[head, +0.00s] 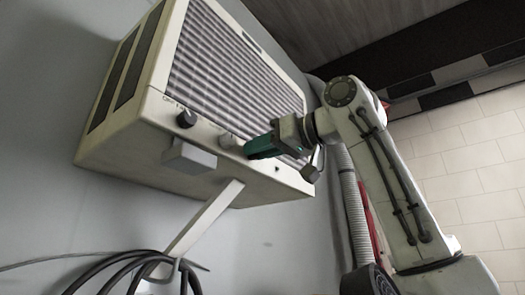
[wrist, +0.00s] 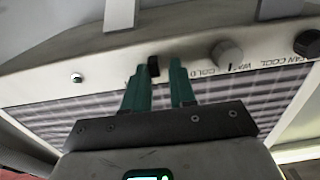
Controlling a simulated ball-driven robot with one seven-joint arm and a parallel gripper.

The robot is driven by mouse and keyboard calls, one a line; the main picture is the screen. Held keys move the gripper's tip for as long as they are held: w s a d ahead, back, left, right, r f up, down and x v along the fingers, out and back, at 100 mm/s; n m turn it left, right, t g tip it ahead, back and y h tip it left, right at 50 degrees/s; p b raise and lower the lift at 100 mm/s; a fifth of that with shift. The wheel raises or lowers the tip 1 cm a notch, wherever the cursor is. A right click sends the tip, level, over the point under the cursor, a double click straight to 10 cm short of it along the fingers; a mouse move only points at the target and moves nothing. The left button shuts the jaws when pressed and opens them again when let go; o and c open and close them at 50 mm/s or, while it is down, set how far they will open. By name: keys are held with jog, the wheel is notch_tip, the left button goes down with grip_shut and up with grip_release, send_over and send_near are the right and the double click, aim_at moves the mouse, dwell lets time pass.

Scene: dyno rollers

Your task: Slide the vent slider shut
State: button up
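The vent slider, seemingly the small black tab (wrist: 153,66) on the beige front strip, shows in the wrist view between the tips of my green fingers. My gripper (wrist: 158,76) is open around it. The left finger is close to the tab, with a wider gap to the right finger; I cannot tell whether either touches. In the head view, my gripper (head: 250,150) is at the lower front strip of the beige air unit (head: 235,185), right of the grey knob. The slider is hidden there behind the fingers.
The grey knob (wrist: 227,53) and black knob (wrist: 307,43) sit right of my fingers in the wrist view. A round silver button (wrist: 76,78) is to the left. The louvred grille (head: 225,75) lies beside the strip. A grey block (head: 188,157), white bracket (head: 205,215) and cables (head: 140,265) are below.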

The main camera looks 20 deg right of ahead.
jog(key=shift+o, duration=1)
jog(key=shift+d, duration=0.1)
jog(key=b+v, duration=0.3)
jog(key=v, duration=0.7)
jog(key=shift+s+d, duration=0.2)
jog(key=shift+s, duration=0.1)
